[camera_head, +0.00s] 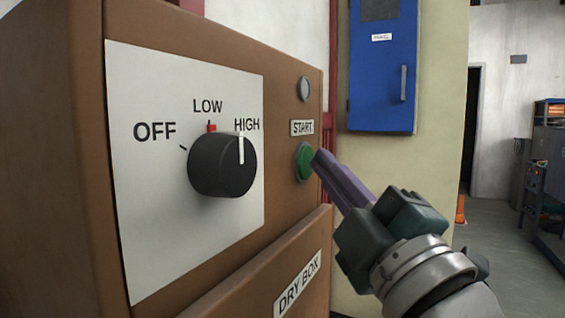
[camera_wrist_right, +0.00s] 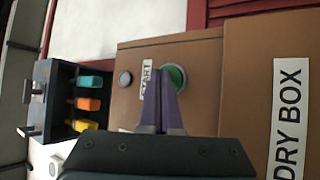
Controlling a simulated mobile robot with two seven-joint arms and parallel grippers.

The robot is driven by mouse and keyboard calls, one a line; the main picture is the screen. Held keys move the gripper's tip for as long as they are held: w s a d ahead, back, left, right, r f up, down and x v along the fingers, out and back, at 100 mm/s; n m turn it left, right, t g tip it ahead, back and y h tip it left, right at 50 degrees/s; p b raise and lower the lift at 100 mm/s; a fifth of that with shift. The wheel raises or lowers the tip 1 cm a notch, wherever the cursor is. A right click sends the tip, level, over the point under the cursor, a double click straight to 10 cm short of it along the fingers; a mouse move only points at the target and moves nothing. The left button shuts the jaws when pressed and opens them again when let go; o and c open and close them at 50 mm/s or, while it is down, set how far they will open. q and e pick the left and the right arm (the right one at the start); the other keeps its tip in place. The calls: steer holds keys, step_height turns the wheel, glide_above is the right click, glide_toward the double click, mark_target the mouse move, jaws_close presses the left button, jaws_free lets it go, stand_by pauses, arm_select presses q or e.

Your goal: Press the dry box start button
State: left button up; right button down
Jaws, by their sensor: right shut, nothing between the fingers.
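The brown dry box (camera_head: 222,50) fills the left and middle of the head view. Its green start button (camera_head: 303,161) sits under the START label (camera_head: 302,128). In the right wrist view the start button (camera_wrist_right: 175,78) is partly covered by my fingers. My right gripper (camera_head: 322,160) is shut and empty, its purple fingertips right at the button's right edge. I cannot tell whether they touch it. It also shows in the right wrist view (camera_wrist_right: 160,82). A black knob (camera_head: 220,165) on a white plate has its white mark toward HIGH. My left gripper is out of view.
A grey round lamp or button (camera_head: 304,88) is above the START label. A blue wall cabinet (camera_head: 375,85) hangs behind. In the right wrist view a dark rack (camera_wrist_right: 62,85) holds teal, orange and yellow items. Open floor shows at the right.

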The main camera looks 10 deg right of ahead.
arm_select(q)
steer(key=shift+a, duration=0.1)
arm_select(e)
steer(key=shift+w+a, duration=0.1)
steer(key=shift+a, duration=0.05)
stand_by(0.4)
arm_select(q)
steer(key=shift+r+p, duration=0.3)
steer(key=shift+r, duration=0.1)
arm_select(e)
steer(key=shift+s+d, duration=0.5)
steer(key=shift+d, duration=0.2)
arm_select(q)
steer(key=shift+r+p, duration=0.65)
steer(key=shift+p, duration=0.05)
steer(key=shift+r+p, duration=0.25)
steer(key=shift+p, duration=0.05)
arm_select(e)
steer(key=shift+s+d, duration=0.7)
steer(key=shift+d, duration=0.35)
steer(key=shift+s+d, duration=0.7)
steer(key=shift+d, duration=0.35)
steer(key=shift+s, duration=0.1)
